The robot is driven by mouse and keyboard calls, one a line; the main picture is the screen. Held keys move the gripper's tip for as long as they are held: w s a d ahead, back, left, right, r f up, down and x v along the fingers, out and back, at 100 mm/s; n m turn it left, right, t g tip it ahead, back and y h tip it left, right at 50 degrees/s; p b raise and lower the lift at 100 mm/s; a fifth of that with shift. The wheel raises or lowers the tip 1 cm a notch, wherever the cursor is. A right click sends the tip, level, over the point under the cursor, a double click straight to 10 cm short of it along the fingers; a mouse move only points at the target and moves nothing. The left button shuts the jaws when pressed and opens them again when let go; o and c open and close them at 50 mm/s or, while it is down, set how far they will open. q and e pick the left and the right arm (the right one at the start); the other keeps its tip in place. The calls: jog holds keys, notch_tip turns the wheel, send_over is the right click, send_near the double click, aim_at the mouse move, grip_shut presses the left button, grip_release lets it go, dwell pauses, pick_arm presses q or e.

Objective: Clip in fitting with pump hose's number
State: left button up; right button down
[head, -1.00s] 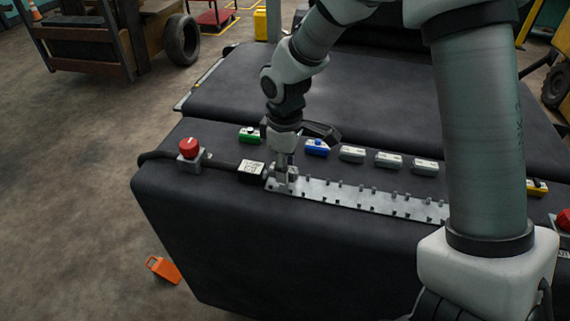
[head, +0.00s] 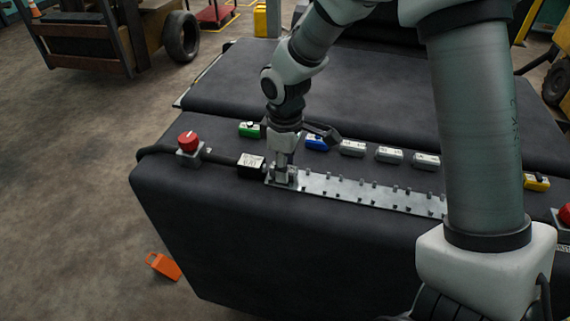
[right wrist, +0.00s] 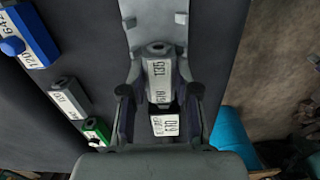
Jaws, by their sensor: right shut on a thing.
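My right gripper (head: 285,172) is shut on a grey fitting at the left end of the metal rail (head: 345,190). In the right wrist view, the grey fitting (right wrist: 158,72), with a white label starting "135", sits between the fingers over the rail (right wrist: 150,30). The black hose end with a white label (head: 250,161) lies beside the rail's left end; its label (right wrist: 164,125) shows close to the fitting in the right wrist view. Fingers and wrist hide the fitting in the head view, and I cannot tell whether it is fully seated. My left gripper is not in view.
Behind the rail lie a green fitting (head: 250,129), a blue fitting (head: 316,143), several grey ones (head: 389,155) and a yellow one (head: 536,183). A red knob (head: 188,142) stands left of the hose end. An orange object (head: 163,266) lies on the floor.

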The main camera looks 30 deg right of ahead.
jog(key=c, duration=0.8)
grip_release()
jog(key=shift+o, duration=0.2)
notch_tip(320, 180, up, 12)
